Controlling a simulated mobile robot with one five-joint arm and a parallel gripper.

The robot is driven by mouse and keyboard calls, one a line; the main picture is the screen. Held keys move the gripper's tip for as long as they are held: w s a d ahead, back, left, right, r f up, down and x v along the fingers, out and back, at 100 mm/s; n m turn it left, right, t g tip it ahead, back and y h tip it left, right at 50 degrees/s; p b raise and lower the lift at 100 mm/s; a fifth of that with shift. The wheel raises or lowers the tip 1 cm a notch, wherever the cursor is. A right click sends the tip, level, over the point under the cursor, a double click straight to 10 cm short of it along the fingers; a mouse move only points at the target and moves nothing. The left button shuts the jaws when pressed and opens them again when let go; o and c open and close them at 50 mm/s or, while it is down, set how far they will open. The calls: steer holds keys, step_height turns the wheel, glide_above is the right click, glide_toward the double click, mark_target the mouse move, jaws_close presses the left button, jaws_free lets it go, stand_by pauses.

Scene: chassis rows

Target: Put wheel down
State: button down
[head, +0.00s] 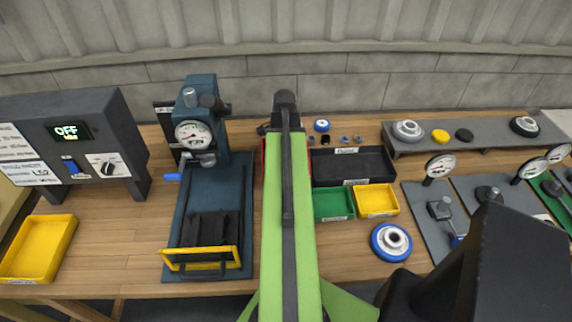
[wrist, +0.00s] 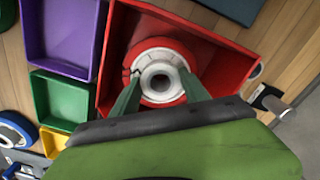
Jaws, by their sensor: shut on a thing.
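My gripper (wrist: 160,82) is shut on a wheel (wrist: 162,57) with a red rim and a white hub with a dark centre hole. In the wrist view the wheel is framed by the walls of a red tray (wrist: 232,45). I cannot tell whether it touches the tray's floor or hangs just above it. In the head view my green arm reaches away over the bench and hides the gripper, the wheel and nearly all of the red tray.
Left of the red tray in the wrist view are a purple tray (wrist: 72,38), a green tray (wrist: 62,98) and a yellow tray (wrist: 54,142). A blue-rimmed wheel (head: 391,242) lies on the bench. A press (head: 205,150) stands left of my arm; a grey shelf (head: 470,139) stands right.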

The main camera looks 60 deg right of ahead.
steer(key=shift+f, duration=0.45)
steer(key=c, duration=0.6)
jaws_free()
steer(key=shift+o, duration=0.2)
step_height(320, 180, up, 12)
steer(key=p, duration=1.2)
